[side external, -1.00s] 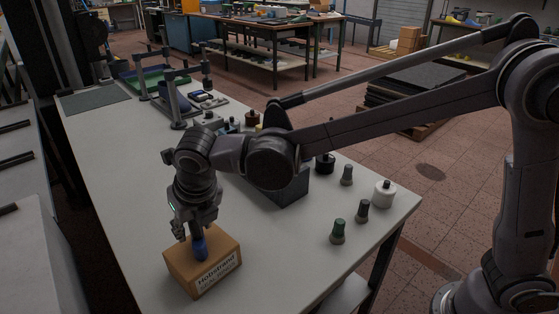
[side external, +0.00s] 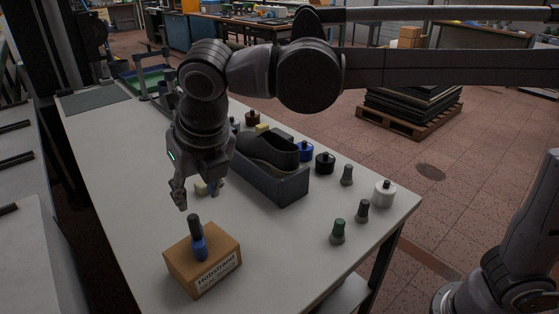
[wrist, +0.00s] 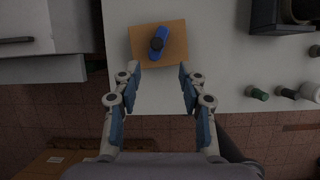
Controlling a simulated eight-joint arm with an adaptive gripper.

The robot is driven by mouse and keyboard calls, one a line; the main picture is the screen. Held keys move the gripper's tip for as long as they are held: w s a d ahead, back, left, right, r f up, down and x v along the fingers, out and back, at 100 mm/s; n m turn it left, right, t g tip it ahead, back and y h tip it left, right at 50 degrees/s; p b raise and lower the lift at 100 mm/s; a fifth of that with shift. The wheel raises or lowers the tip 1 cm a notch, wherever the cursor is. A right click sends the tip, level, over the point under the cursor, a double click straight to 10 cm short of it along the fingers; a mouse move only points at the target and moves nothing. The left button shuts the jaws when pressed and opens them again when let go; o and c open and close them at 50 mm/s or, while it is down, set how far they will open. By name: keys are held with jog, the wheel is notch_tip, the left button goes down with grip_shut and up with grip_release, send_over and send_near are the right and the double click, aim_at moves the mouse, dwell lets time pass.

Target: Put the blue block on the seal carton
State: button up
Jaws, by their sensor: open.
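The blue block (side external: 200,248), a blue piece with a dark upright handle, stands on top of the brown seal carton (side external: 226,243). The carton has a white printed label on its side. In the wrist view, the blue block (wrist: 164,34) is near the middle of the carton's top (wrist: 140,47). My gripper (side external: 197,197) is open and empty, above the block and clear of it. Its spread fingers (wrist: 160,82) also show in the wrist view, below the carton in the picture.
A dark grey box (side external: 268,187) with a dark shoe-last shape on it stands behind. Small pieces stand to the right: a green one (side external: 338,232), grey ones (side external: 362,211) and a white jar (side external: 385,193). The table (side external: 130,210) is clear left of the carton.

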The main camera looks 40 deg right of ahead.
jog(key=s+d+f+m, duration=0.2)
jog(key=d+m, duration=0.7)
jog(key=s+d+f+m, duration=0.1)
jog(key=s+d+m, duration=0.1)
jog(key=d+m, duration=0.75)
jog(key=s+d+f+m+t, duration=0.1)
jog(key=s+d+f+m, duration=0.2)
jog(key=d+m, duration=0.2)
jog(key=s+d+f+m+t, duration=0.1)
jog(key=s+d+f+m, duration=0.3)
jog(key=m, duration=0.8)
jog(key=shift+d+f+t, duration=0.25)
jog(key=shift+d+t, duration=0.05)
jog(key=shift+d, duration=0.55)
